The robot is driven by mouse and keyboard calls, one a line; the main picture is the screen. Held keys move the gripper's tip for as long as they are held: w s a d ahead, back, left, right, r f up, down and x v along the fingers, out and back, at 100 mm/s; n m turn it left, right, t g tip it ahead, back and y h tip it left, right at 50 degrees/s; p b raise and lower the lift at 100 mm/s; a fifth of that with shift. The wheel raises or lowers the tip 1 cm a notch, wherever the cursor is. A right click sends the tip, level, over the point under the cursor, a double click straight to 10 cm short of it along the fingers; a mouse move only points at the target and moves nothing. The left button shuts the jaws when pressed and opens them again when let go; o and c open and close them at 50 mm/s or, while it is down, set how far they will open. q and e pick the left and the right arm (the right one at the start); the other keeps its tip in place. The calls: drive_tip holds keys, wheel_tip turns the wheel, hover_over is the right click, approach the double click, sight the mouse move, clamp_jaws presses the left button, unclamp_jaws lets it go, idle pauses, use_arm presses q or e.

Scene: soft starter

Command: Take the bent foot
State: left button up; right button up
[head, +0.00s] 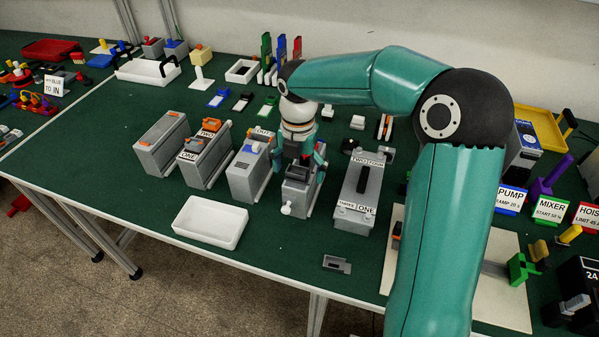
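A small grey bent piece with a dark slot (337,264) lies alone on the green table near the front edge; it looks like a bent foot, but I cannot be sure. My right gripper (304,164) points down over a grey box unit (297,199) with a white knob at its front, in the row of units. Its dark fingers are at the top of that unit, and my arm and the small size hide whether they hold anything. The bent piece is apart from the gripper, nearer the front edge. My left gripper is not in view.
More grey units (160,147) stand left of the gripper, and a taller one (358,199) stands close on its right. An empty white tray (210,222) lies in front. Labelled signs (511,199) stand at the right. The front left of the table is clear.

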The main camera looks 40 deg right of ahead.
drive_tip(key=c, duration=1.1)
drive_tip(key=shift+r, duration=0.1)
